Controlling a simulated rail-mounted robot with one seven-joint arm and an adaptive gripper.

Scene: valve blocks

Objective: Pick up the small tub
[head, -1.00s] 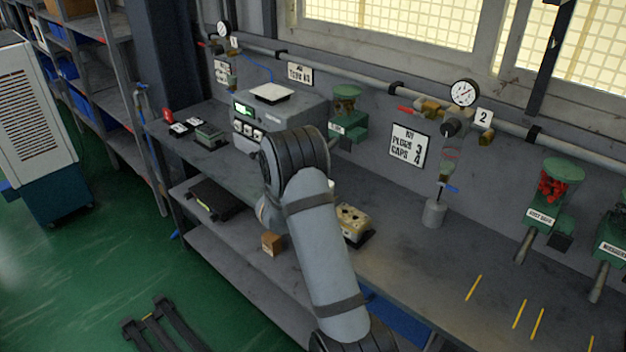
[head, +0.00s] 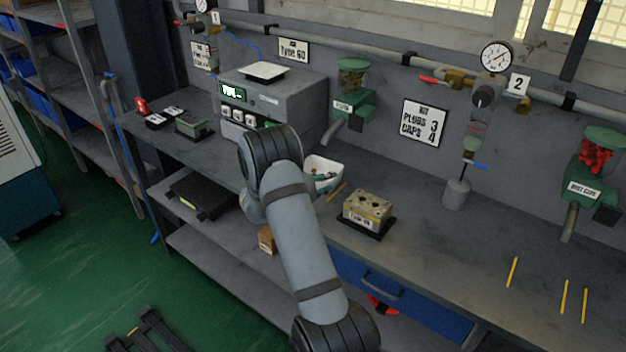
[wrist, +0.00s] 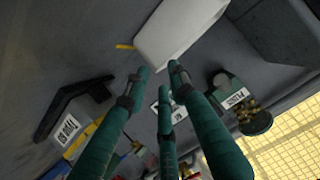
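In the wrist view the tub's white wall (wrist: 178,32) fills the top middle, just beyond my fingertips. My gripper (wrist: 161,75) has three green fingers, spread apart with nothing between them. The tips are close to the tub's near edge; I cannot tell whether they touch it.
A beige valve block (head: 368,207) sits on a black base right of the tub. A green dispenser (head: 350,103) hangs behind the tub and also shows in the wrist view (wrist: 228,88). A grey test box (head: 290,100) stands behind left.

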